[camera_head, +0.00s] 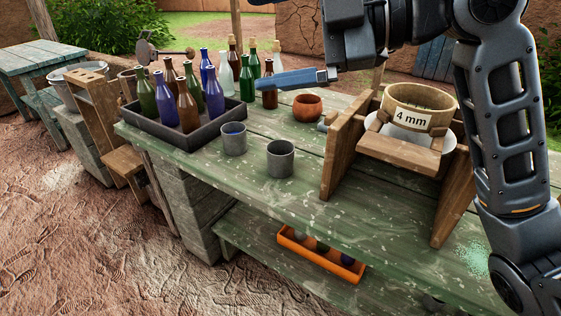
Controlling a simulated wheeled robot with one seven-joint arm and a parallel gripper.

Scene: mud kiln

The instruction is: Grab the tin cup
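Two grey metal cups stand upright on the green plank table. The left cup (234,143) has something blue inside, and the right cup (280,163) looks empty. I cannot tell which one is the tin cup. My gripper (260,84) is above the back of the table, pointing left, higher in the picture than both cups and apart from them. Its blue-grey finger shows from the side, overlapping the bottles behind. I cannot see whether the fingers are apart.
A dark tray (172,134) of coloured glass bottles is left of the cups. More bottles and a terracotta bowl (307,109) stand behind. A wooden stand (343,150) with a "4 mm" sieve (437,119) is at right. An orange crate (334,267) sits on the lower shelf.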

